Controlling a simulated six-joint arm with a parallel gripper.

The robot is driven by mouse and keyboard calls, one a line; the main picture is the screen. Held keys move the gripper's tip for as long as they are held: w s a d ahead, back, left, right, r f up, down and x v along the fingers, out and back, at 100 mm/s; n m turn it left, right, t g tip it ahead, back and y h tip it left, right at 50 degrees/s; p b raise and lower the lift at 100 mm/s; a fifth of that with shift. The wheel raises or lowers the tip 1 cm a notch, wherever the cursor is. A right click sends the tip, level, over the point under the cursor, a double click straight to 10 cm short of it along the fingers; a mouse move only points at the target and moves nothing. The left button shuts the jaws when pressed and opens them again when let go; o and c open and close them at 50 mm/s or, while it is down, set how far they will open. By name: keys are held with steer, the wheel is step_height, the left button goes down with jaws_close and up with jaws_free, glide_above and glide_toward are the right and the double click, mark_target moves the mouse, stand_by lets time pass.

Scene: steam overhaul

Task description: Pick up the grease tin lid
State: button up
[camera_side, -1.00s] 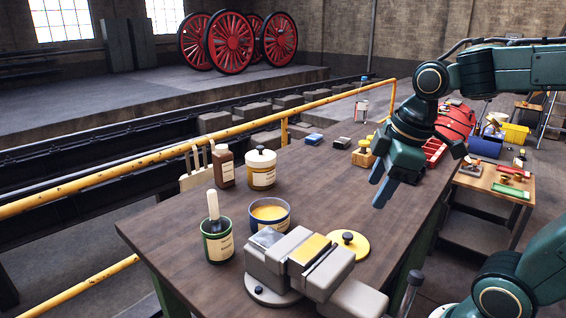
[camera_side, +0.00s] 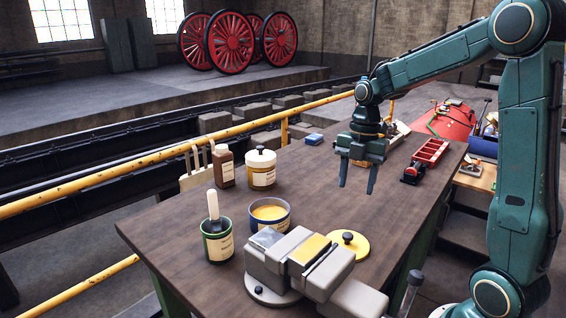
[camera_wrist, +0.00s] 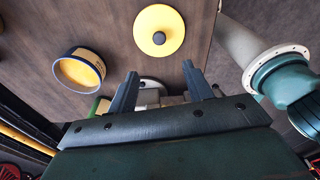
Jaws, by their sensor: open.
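The grease tin lid, a round yellow disc with a black knob (camera_side: 352,247), lies flat on the workbench just behind the vise. In the wrist view the lid (camera_wrist: 153,20) shows at the top centre, beyond my fingertips. A blue-rimmed tin of yellow grease (camera_side: 270,214) stands open left of the lid; it also shows at left in the wrist view (camera_wrist: 80,72). My gripper (camera_side: 357,188) is open and empty, pointing down above the bench, farther back than the lid. Its two fingers also show in the wrist view (camera_wrist: 160,70).
The grey vise (camera_side: 280,262) stands close in front of the lid. A green pot with a brush (camera_side: 217,241), a cream jar (camera_side: 261,174) and a brown bottle (camera_side: 223,167) stand at left. A red tray (camera_side: 430,152) is at back right. The bench middle is clear.

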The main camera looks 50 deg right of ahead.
steer(key=shift+w+d+f, duration=0.1)
steer(key=shift+d+f, duration=0.1)
steer(key=shift+d, duration=0.1)
glide_above(348, 235)
steer(key=shift+w+d+f, duration=0.1)
steer(key=shift+d+f, duration=0.05)
steer(key=shift+f, duration=1.3)
steer(key=shift+s+d+f, duration=0.1)
steer(key=shift+d+f, duration=0.05)
steer(key=shift+f, duration=1.25)
steer(key=shift+w+d+f, duration=0.1)
steer(key=shift+d+f, duration=0.05)
steer(key=shift+f, duration=1.3)
steer(key=shift+f, duration=0.1)
steer(key=shift+a+f, duration=0.2)
steer(key=shift+f, duration=1.05)
steer(key=shift+a+f, duration=0.15)
steer(key=shift+f, duration=1.05)
steer(key=c, duration=1.1)
steer(key=shift+o, duration=0.2)
steer(key=shift+r, duration=0.15)
step_height(348, 235, up, 20)
